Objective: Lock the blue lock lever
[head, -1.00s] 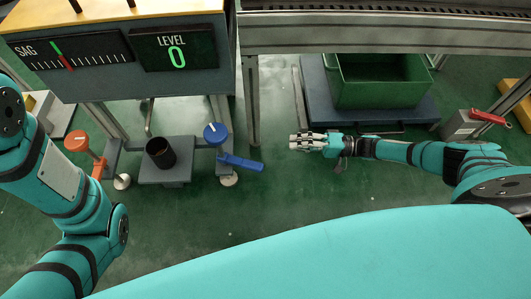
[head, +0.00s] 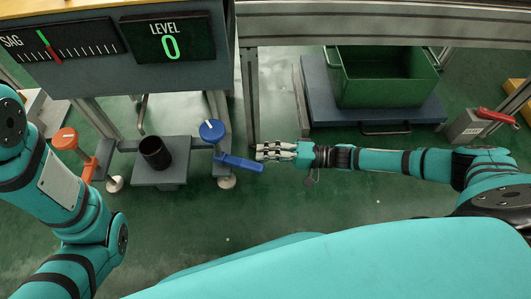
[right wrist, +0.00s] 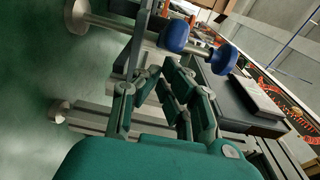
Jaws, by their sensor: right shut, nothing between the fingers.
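The blue lock lever (head: 239,162) sticks out to the right from below the round blue knob (head: 211,131), on the post right of the small grey platform. In the right wrist view, the blue lever (right wrist: 174,36) shows end-on beyond the fingers, with the blue knob (right wrist: 224,58) to its right. My right gripper (head: 260,151) is shut and empty, its tips pointing left close to the lever's free end. I cannot tell whether they touch. In the right wrist view, the gripper (right wrist: 160,80) points toward the lever. My left gripper is out of view; only its arm shows.
A black cup (head: 155,153) stands on the grey platform (head: 160,178). An orange knob (head: 64,139) with an orange lever (head: 89,169) is left of it. A green bin (head: 385,78) stands behind my right arm.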

